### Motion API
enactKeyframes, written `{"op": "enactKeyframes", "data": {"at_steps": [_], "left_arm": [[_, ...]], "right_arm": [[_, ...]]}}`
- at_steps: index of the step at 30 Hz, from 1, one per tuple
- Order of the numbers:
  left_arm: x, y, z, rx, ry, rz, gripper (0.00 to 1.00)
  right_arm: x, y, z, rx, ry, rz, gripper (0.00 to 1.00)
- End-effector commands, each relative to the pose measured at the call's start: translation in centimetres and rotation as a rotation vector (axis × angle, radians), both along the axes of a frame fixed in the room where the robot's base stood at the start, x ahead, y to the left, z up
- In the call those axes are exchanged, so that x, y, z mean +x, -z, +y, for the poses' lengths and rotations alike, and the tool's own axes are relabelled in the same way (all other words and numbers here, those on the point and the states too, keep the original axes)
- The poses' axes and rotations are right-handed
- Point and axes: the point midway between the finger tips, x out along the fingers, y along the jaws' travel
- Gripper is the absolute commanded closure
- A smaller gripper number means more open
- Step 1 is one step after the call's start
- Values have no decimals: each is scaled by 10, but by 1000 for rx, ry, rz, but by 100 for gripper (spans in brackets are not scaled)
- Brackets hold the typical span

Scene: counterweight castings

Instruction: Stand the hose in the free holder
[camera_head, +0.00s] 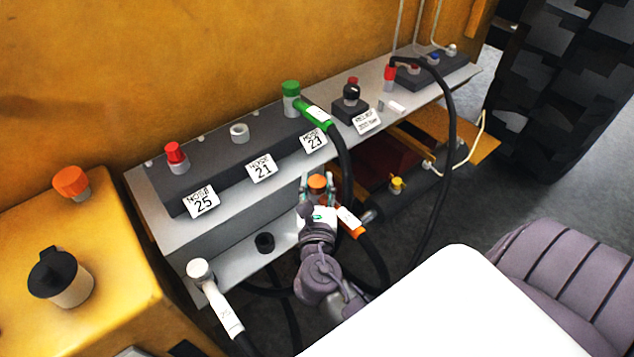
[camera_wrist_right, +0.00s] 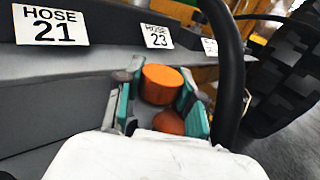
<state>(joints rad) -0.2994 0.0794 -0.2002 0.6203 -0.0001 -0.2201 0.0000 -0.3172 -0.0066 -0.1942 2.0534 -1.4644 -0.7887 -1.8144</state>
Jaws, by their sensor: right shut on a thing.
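My right gripper (camera_head: 318,188) is shut on the orange hose end (camera_head: 348,221), whose round orange top (camera_head: 317,182) shows between the teal fingers. In the right wrist view the orange top (camera_wrist_right: 162,85) sits between the fingers of the gripper (camera_wrist_right: 157,88). I cannot tell whether its lower end touches the lower shelf. An empty black ring holder (camera_head: 264,242) is on the lower shelf, left of the gripper. A white hose end (camera_head: 215,293) is at the shelf's left end. An empty pale ring (camera_head: 239,132) sits above the HOSE 21 plate (camera_head: 262,169). My left gripper is not in view.
A green hose end (camera_head: 316,114) is on the green-capped port (camera_head: 291,97) above plate 23 (camera_head: 313,140). A red-capped port (camera_head: 176,156) is above plate 25 (camera_head: 201,202). Black hoses hang right of the gripper. A large tyre (camera_head: 565,85) stands at right.

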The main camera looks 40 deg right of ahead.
Motion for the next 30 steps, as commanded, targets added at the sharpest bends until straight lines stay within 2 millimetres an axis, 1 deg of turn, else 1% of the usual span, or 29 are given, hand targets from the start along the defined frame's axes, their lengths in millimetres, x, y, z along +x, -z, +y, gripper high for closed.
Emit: {"op": "enactKeyframes", "data": {"at_steps": [3,14,30], "left_arm": [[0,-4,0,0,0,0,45],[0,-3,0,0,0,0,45],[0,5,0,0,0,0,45]], "right_arm": [[0,-2,0,-3,0,-1,100],[0,-1,0,-2,0,-1,100],[0,12,0,-1,0,-2,100]]}}
